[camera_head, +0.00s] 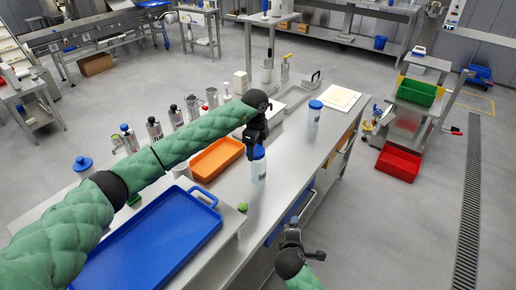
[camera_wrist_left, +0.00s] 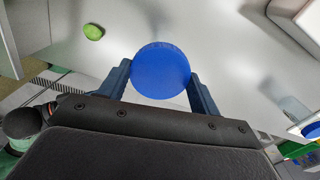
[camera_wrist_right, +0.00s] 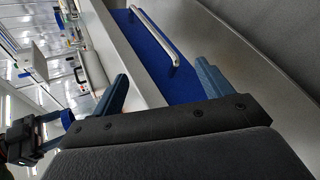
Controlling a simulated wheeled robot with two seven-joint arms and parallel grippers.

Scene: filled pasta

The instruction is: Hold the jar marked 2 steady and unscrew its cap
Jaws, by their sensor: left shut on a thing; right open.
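A pale jar (camera_head: 259,172) with a blue cap (camera_head: 260,152) stands upright on the steel table; I cannot read its number. My left gripper (camera_head: 254,150) is over it from above, with its fingers on either side of the cap. In the left wrist view the round cap (camera_wrist_left: 160,70) sits between the two fingers, hiding the jar body. My right gripper (camera_head: 291,235) is open and empty, low beside the table's near right edge. It also shows open in the right wrist view (camera_wrist_right: 162,85). Another blue-capped jar (camera_head: 314,112) stands farther back.
A blue tray (camera_head: 150,245) and an orange tray (camera_head: 215,158) lie left of the jar. A small green object (camera_head: 242,207) lies near the table edge. Several metal canisters (camera_head: 154,129) stand behind. A pale board (camera_head: 340,98) lies at the far end.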

